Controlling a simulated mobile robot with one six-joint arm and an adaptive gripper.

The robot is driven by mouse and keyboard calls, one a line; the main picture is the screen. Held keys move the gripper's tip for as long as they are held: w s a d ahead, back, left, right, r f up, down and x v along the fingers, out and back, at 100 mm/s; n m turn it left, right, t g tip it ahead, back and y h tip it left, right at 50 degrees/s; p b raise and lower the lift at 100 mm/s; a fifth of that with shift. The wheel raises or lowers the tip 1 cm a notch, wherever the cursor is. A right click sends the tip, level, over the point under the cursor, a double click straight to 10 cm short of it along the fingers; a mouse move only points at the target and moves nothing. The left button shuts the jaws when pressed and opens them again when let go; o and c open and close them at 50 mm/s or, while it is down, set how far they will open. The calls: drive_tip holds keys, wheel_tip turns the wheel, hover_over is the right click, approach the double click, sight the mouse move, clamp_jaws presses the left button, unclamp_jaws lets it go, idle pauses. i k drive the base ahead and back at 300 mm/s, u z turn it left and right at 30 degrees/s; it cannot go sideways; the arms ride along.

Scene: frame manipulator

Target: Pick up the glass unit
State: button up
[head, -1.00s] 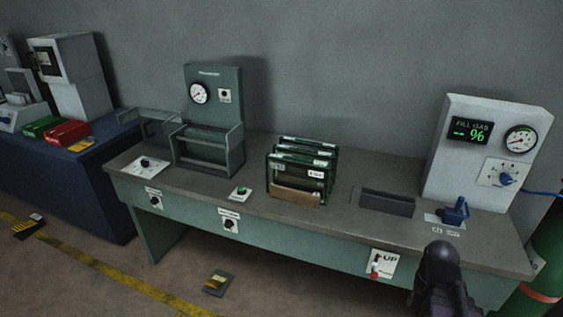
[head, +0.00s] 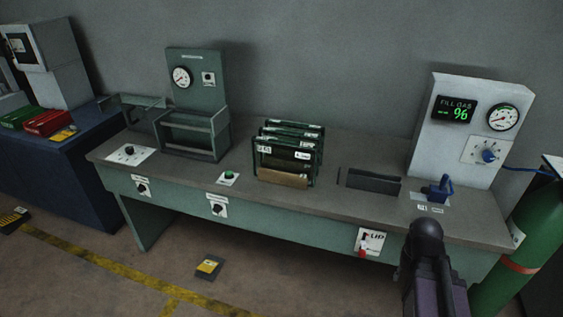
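Several framed glass units (head: 286,155) with dark green edges and small white labels stand upright, one behind another, in a brown holder (head: 283,178) at the middle of the bench. I cannot tell which one the task means. My arm shows at the lower right, in front of the bench. My gripper's fingers are not visible, so its opening is hidden.
The green bench (head: 330,198) carries a gauge station with an open metal frame (head: 190,135) at left. At right are a dark slot (head: 372,180), a blue clamp (head: 437,188) and a fill-gas panel (head: 468,125). A green cylinder (head: 525,235) stands at the right end.

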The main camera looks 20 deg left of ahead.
sight(285, 156)
drive_tip(key=k, duration=1.35)
drive_tip(key=u, duration=0.25)
drive_tip(key=i, duration=0.4)
drive_tip(key=u, duration=0.6)
drive_tip(key=i, duration=1.55)
drive_tip(key=z, duration=0.25)
